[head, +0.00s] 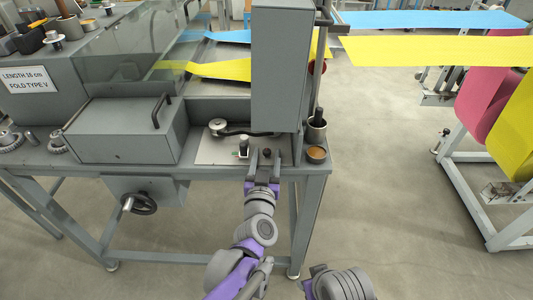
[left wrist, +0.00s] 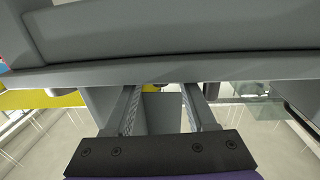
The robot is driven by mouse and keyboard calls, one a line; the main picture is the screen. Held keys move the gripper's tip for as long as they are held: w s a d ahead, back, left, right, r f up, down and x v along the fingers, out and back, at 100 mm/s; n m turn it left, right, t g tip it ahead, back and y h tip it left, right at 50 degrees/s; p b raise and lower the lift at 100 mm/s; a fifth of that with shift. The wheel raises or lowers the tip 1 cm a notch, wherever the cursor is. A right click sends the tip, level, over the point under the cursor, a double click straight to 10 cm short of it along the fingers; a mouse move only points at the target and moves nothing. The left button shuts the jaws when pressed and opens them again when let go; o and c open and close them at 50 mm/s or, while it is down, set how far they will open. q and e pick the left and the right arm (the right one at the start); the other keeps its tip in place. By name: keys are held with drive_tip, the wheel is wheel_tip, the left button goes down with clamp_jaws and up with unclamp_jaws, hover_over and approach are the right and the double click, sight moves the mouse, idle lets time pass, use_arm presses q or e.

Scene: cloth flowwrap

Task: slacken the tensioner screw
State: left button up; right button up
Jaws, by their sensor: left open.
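My left gripper (head: 265,156) is open at the front edge of the machine's table, its two fingers apart. A small dark knob (head: 267,153) shows between the fingertips in the head view; it may be the tensioner screw, but I cannot tell if the fingers touch it. A tensioner arm with a round pulley (head: 217,127) lies on the light plate behind. In the left wrist view the open fingers (left wrist: 160,100) reach under a broad grey edge, with a bit of yellow between them. My right gripper is not in view.
A black-and-white knob (head: 243,147) stands just left of my left gripper. A tall grey housing (head: 280,65) rises behind it. A dark cup (head: 316,131) and a copper-coloured bowl (head: 317,154) stand to the right. A handwheel (head: 138,203) hangs below the table.

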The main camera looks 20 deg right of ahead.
use_arm(q)
drive_tip(key=shift+x, duration=0.9)
clamp_jaws()
